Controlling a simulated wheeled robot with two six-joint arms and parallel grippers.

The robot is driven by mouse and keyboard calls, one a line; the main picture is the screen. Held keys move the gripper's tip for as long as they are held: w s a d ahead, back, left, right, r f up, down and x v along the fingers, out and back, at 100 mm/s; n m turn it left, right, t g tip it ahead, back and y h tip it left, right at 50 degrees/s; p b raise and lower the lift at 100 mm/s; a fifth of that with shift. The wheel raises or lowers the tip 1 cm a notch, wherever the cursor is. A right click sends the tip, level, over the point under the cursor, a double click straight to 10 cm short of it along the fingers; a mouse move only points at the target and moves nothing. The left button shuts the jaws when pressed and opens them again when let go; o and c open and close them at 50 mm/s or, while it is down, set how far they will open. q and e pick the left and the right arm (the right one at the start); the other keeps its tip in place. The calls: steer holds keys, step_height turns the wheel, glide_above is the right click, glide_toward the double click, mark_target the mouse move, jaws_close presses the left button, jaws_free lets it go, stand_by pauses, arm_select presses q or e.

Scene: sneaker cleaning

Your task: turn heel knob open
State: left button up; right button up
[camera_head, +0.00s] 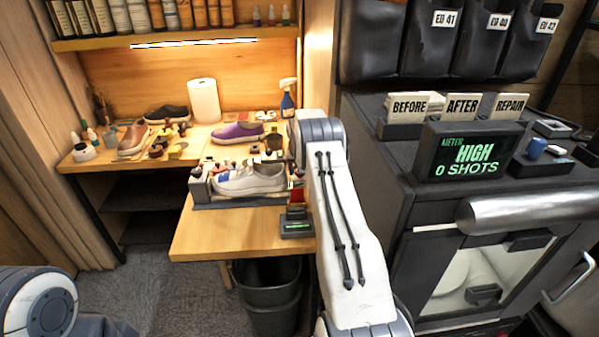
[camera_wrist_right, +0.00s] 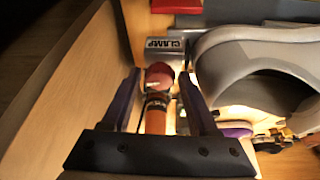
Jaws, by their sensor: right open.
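A white sneaker (camera_head: 250,179) sits in a grey clamp fixture (camera_head: 235,204) on the wooden bench in the head view. In the right wrist view the sneaker (camera_wrist_right: 235,60) looks grey, with its dark opening at the right. A red knob (camera_wrist_right: 159,73) on an orange shaft (camera_wrist_right: 155,118) is beside a block marked CLAMP (camera_wrist_right: 164,45). My right gripper (camera_wrist_right: 158,78) is open, with one finger on each side of the knob; contact is unclear. In the head view my right arm hides part of the fixture's right end. My left gripper is out of view.
A purple shoe (camera_head: 238,133) and a brown shoe (camera_head: 133,139) stand farther back on the bench. A paper roll (camera_head: 204,101) and spray bottle (camera_head: 287,104) stand behind. A small display (camera_head: 296,226) lies at the bench's front right. A dark bin (camera_head: 268,285) is below.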

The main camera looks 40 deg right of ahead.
jaws_close()
steer(key=shift+n, duration=0.4)
steer(key=shift+n+t+y, duration=0.3)
steer(key=shift+n+y, duration=0.2)
steer(key=shift+n, duration=0.4)
steer(key=shift+f+n, duration=0.1)
steer(key=shift+n, duration=0.6)
